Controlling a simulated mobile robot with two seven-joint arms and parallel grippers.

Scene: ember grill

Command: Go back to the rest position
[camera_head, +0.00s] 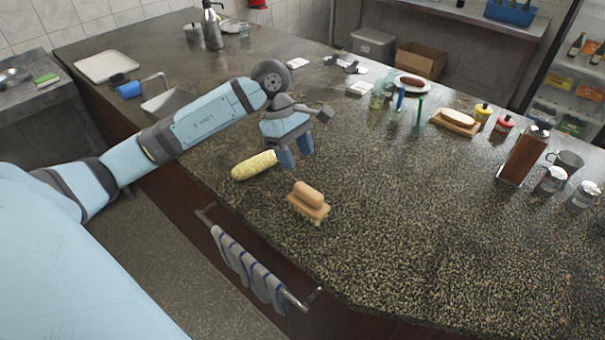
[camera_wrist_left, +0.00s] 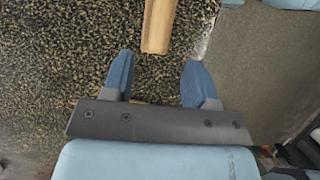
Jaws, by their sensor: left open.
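My left gripper (camera_head: 294,155) hangs over the speckled counter (camera_head: 400,220) with its two blue fingers apart and nothing between them. In the left wrist view its fingers (camera_wrist_left: 158,65) are spread, with counter surface showing between them. A brush with a tan wooden handle (camera_head: 308,196) lies on the counter in front of the gripper, apart from it. A tan wooden piece (camera_wrist_left: 158,25) shows beyond the fingertips in the left wrist view. A yellow cob-like item (camera_head: 254,165) lies just left of the gripper. My right gripper is not in view.
A striped towel (camera_head: 245,265) hangs on a rail at the counter's front edge. A white tray (camera_head: 104,66) and a metal jug (camera_head: 212,28) stand at the back left. Bottles and a wooden block (camera_head: 523,157) stand at the right. The front right counter is clear.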

